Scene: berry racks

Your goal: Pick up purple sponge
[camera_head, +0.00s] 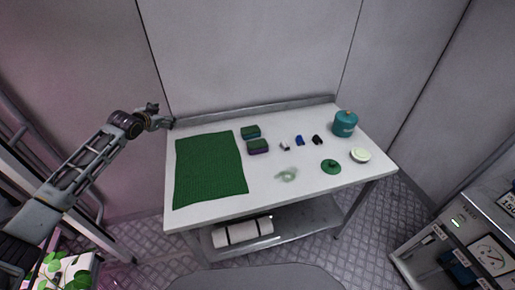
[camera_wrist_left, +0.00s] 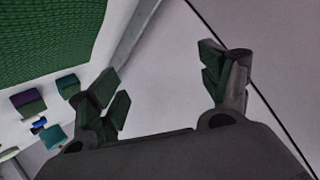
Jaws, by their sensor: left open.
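The purple sponge (camera_head: 257,147), with a dark green top, lies on the white table (camera_head: 290,205) just right of the green mat. It also shows in the left wrist view (camera_wrist_left: 29,104) at the left. A second sponge, teal and green (camera_head: 250,132), lies just behind it. My left gripper (camera_head: 161,115) is open and empty beyond the table's back left corner, well to the left of the sponges. In the left wrist view its fingers (camera_wrist_left: 165,90) are spread wide with nothing between them. My right gripper is not in view.
The green mat (camera_head: 209,168) covers the table's left part. Small blue and black items (camera_head: 300,140), a glass piece (camera_head: 288,175), a green lid (camera_head: 331,167), a pale round dish (camera_head: 360,155) and a teal pot (camera_head: 345,124) stand to the right. Walls close in behind.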

